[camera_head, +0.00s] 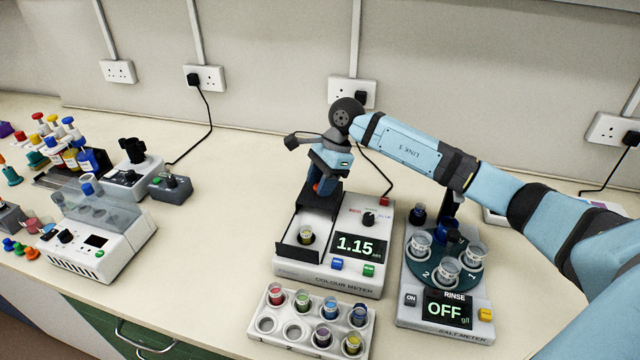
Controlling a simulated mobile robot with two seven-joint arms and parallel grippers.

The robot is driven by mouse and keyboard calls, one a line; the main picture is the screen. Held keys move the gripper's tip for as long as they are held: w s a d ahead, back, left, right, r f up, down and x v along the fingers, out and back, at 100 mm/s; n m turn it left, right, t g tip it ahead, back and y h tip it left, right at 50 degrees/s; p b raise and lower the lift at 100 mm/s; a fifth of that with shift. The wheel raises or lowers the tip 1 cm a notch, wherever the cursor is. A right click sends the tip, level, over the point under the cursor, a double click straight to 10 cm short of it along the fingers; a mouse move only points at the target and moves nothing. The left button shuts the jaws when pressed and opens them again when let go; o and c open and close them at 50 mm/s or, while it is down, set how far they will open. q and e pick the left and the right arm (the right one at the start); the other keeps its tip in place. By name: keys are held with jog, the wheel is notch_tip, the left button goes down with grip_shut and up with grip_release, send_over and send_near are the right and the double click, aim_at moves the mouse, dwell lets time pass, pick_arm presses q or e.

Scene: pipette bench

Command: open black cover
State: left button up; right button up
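The colour meter (330,276) stands in the middle of the bench, its display reading 1.15. Its black cover (318,200) is at the back left of the meter, raised clear of the sample well. The well is exposed, and a small vial (306,235) with yellowish contents stands in it. My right gripper (325,186) points down at the cover's top, touching or very close to it. Its fingertips are largely hidden by the gripper body, so I cannot tell whether they are shut on the cover. My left gripper is not in view.
A white rack (281,328) with several coloured sample cups stands in front of the meter. The rinse unit (444,308), showing OFF, is to the right under my arm. Another instrument (98,240) stands left; bare bench lies between it and the meter.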

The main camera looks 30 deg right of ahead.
jog(key=shift+o, duration=0.7)
jog(key=shift+d+r, duration=0.1)
jog(key=shift+r, duration=0.15)
jog(key=b+v, duration=0.1)
jog(key=v, duration=1.2)
jog(key=shift+r, duration=0.15)
